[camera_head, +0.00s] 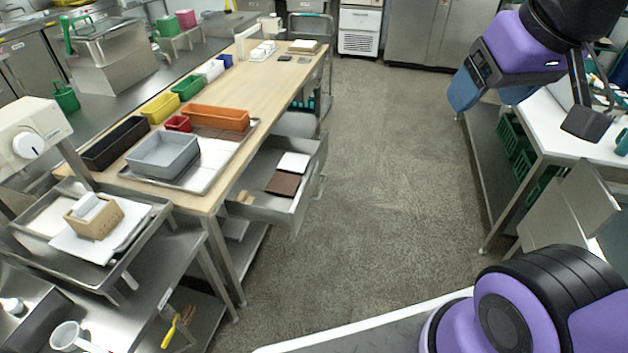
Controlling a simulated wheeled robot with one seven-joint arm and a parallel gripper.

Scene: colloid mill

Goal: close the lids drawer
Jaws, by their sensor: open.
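A steel drawer (293,208) under the wooden-topped bench (262,95) stands pulled out into the aisle. A white flat piece (293,163) and a brown flat piece (283,184) lie in it. A small tan item (244,197) is at its near left corner. My purple arm reaches in at the upper right. My gripper (586,118), dark and partly in view there, is open, with nothing seen in it. It is well apart from the drawer, across the aisle.
A grey tub (164,155), an orange tray (216,117) and several coloured bins stand on the bench. A scale-like machine (38,130) is at the left. A white-topped table (560,125) is at the right. The grey floor aisle (385,150) between is clear.

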